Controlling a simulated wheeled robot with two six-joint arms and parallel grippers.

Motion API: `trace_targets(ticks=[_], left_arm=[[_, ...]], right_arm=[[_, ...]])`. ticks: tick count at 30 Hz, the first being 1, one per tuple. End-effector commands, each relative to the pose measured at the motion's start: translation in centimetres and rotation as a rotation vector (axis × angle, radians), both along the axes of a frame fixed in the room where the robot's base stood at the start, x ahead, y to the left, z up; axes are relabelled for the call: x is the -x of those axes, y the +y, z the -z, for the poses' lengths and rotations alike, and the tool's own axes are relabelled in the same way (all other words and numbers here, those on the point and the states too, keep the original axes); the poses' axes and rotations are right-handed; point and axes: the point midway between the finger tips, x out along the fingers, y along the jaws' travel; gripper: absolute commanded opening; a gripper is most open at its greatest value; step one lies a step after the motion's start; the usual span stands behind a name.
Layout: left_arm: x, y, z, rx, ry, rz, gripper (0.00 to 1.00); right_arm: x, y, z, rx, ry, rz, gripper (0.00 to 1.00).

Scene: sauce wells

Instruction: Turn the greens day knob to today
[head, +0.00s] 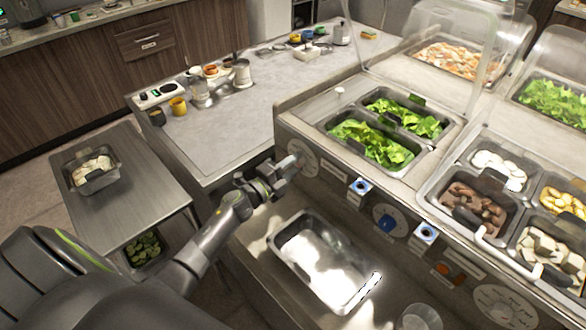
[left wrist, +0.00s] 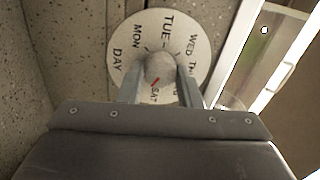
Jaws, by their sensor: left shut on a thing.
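The greens day knob is a small grey knob (left wrist: 160,66) on a round white day dial (left wrist: 187,30), with greens wells (head: 388,158) above it on the counter. In the left wrist view the dial reads MON, TUE, WED and more, and a red mark on the knob points down towards SAT. My left gripper (left wrist: 161,78) is shut on the knob, one finger on each side. In the head view my left gripper (head: 287,167) reaches the dial (head: 303,158) on the counter front and hides part of it. My right gripper is out of view.
A blue-knob dial (head: 390,220) and another dial (head: 503,306) lie farther right on the same front. An empty metal pan (head: 284,235) sits on the ledge below. A steel side table (head: 135,190) stands left. Clear sneeze guards (head: 420,45) rise above the wells.

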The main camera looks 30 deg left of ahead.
Motion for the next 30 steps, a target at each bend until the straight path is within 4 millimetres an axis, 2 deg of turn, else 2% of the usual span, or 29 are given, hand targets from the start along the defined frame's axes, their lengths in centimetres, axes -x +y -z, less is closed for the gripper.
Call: trace_targets(ticks=[12, 30], left_arm=[[0.1, 0.0, 0.3, -0.230, -0.077, 0.001, 0.09], [0.1, 0.1, 0.3, -0.284, -0.095, 0.001, 0.09]], right_arm=[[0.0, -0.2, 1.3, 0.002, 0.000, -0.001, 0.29], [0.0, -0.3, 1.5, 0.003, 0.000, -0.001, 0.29]])
